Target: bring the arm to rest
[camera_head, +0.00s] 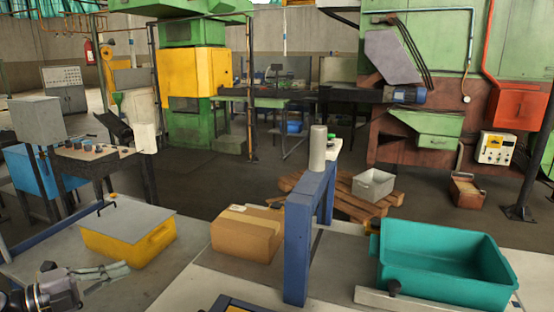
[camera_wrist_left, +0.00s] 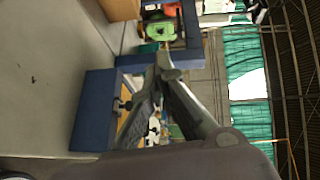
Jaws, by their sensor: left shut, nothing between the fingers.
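My left gripper (camera_head: 122,268) is at the lower left of the head view, over the grey table (camera_head: 185,265). Its arm comes in from the bottom left corner. The fingers are closed together with nothing between them. In the left wrist view the fingers of this gripper (camera_wrist_left: 164,62) converge to a shut tip, and that view is turned on its side. A yellow bin (camera_head: 140,245) with a grey lid stands just beyond the gripper, apart from it as far as I can tell. My right gripper is not in view.
A cardboard box (camera_head: 245,235) stands right of the yellow bin. A blue frame (camera_head: 298,240) rises beside it, near a grey cylinder (camera_head: 318,150). A teal bin (camera_head: 440,265) is at the right. A wooden pallet (camera_head: 345,205) with a grey crate (camera_head: 374,185) lies on the floor behind.

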